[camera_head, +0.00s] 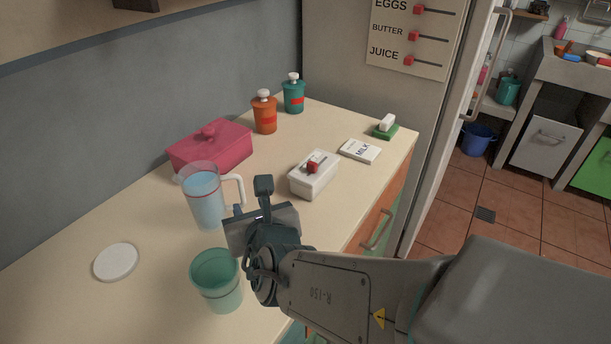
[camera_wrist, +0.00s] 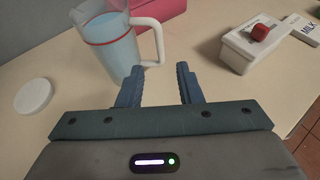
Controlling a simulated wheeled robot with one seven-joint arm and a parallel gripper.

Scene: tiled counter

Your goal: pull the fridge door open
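The fridge (camera_head: 335,75) stands at the far end of the counter, with its grey side facing me. Its pale front edge, where the door (camera_head: 455,110) shows as a narrow strip, looks shut. A long vertical metal handle (camera_head: 491,75) is on that front, at the upper right. My gripper (camera_head: 264,188) is over the counter, well to the left of and nearer than the handle, and holds nothing. In the wrist view my gripper (camera_wrist: 159,80) has its two blue fingers apart, with bare counter between them. Neither fridge nor handle shows in the wrist view.
Close to my gripper are a water jug (camera_head: 205,205), a green cup (camera_head: 216,280) and a white box (camera_head: 314,175). Tiled floor (camera_head: 465,195) right of the counter is open.

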